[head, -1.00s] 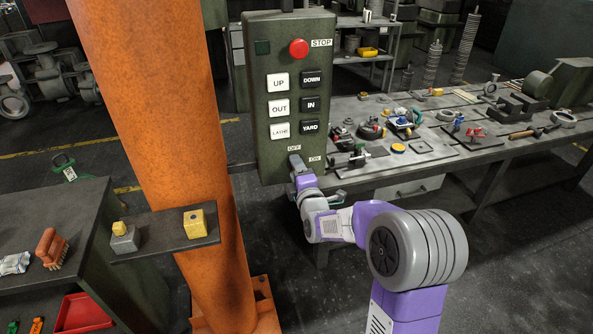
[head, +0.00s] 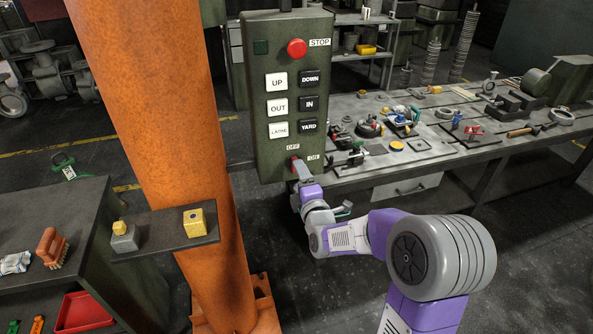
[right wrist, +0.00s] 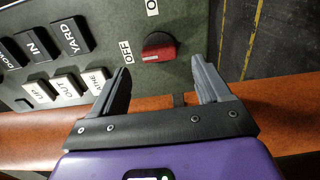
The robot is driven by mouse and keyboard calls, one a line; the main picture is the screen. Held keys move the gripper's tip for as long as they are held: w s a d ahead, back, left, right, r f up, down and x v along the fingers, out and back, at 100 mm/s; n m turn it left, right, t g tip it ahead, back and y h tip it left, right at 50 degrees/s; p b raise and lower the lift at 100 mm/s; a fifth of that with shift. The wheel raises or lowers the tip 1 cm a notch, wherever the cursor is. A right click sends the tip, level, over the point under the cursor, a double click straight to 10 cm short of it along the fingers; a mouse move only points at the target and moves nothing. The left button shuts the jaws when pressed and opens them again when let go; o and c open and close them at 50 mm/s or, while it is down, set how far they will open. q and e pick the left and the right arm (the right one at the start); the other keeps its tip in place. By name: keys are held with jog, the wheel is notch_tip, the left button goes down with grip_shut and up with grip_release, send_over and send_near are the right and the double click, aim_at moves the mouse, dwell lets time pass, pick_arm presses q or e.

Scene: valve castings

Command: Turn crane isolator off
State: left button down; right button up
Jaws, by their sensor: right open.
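The green crane control box (head: 290,100) hangs beside the orange column. Its isolator knob, red and black, sits low on the face by the OFF and ON labels. In the right wrist view the knob (right wrist: 158,47) lies just ahead of the gap between my fingertips, with OFF beside it and ON partly cut off at the top. My right gripper (right wrist: 161,72) is open and empty, apart from the knob. In the head view the gripper (head: 301,168) is just below the knob, partly hiding it. My left gripper is not in view.
The box also has a red STOP button (head: 297,48) and several push buttons above the knob. The orange column (head: 150,110) stands left of it with a small shelf (head: 160,238). A cluttered workbench (head: 440,125) stands behind to the right.

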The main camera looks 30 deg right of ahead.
jog(key=shift+v, duration=1.55)
jog(key=shift+f, duration=0.1)
jog(key=s+a+f+m+g+y, duration=0.1)
jog(key=s+a+f+m+g, duration=0.2)
jog(key=f, duration=0.5)
jog(key=a+f+m+g+y+p, duration=0.1)
jog(key=a+f+m+g+y, duration=0.2)
jog(key=f, duration=0.6)
jog(key=s+a+f+m+g, duration=0.25)
jog(key=a+f, duration=0.25)
jog(key=f, duration=0.3)
jog(key=s+a+f+m+g+y, duration=0.2)
jog(key=s+a+f+m+g, duration=0.2)
jog(key=s, duration=0.5)
jog(key=s+a+f+m+g+y, duration=0.2)
jog(key=s+a+f+m+g, duration=0.2)
jog(key=s+a+f, duration=0.4)
notch_tip(320, 180, down, 2)
jog(key=shift+s+f+m+p, duration=0.2)
jog(key=shift+s+m+p, duration=0.3)
jog(key=shift+m, duration=0.25)
jog(key=shift+g, duration=0.25)
